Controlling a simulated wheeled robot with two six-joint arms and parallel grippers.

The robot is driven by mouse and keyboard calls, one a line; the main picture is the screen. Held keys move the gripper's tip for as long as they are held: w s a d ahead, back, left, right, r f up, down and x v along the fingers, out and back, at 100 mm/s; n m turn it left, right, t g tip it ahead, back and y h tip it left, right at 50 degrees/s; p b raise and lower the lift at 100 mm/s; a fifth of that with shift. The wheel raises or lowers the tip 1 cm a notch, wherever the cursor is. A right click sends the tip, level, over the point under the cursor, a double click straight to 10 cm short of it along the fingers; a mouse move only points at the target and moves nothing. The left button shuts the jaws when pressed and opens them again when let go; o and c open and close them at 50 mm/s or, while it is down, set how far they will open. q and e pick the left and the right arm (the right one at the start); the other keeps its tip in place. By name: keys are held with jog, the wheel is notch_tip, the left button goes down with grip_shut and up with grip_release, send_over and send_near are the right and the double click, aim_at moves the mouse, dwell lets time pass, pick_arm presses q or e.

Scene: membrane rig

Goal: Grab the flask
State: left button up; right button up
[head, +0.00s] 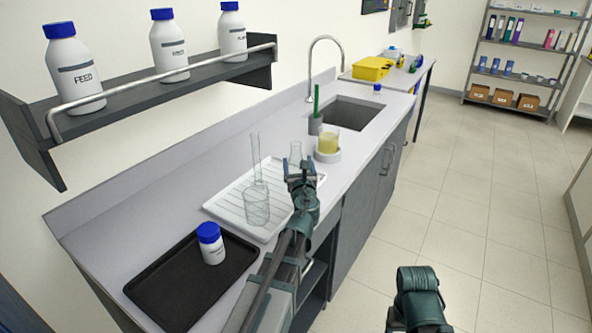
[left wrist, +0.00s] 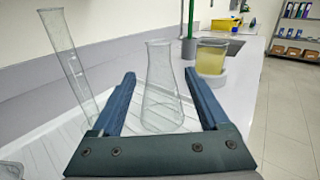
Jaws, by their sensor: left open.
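The flask is a clear conical glass flask (head: 296,154) on the white ribbed drying tray (head: 226,209). In the left wrist view the flask (left wrist: 161,95) stands upright, framed between my two fingers. My left gripper (head: 300,172) is open, and in the head view it covers the flask's lower part. I cannot tell whether the fingertips reach past the glass. The gripper (left wrist: 160,76) is empty, with a gap on each side of the flask.
A tall glass cylinder (head: 256,158) and a clear beaker (head: 256,207) stand left of the flask. A beaker of yellow liquid (head: 328,142) on a white base stands to its right. A blue-capped bottle (head: 211,244) sits on a black tray (head: 160,290).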

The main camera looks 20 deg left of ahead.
aim_at(297, 154)
pick_arm(q)
jog(key=shift+w+a+r, duration=0.1)
jog(key=shift+w+a, duration=0.1)
jog(key=shift+w, duration=0.15)
jog(key=shift+w+a+r, duration=0.1)
jog(key=shift+w+a, duration=0.05)
jog(key=shift+w, duration=0.15)
jog(key=x, duration=0.4)
jog(key=shift+w+a+r+p, duration=0.1)
jog(key=shift+w+r+p, duration=0.1)
jog(key=shift+p, duration=0.15)
jog(key=shift+s, duration=0.15)
jog(key=shift+c, duration=0.2)
grip_shut()
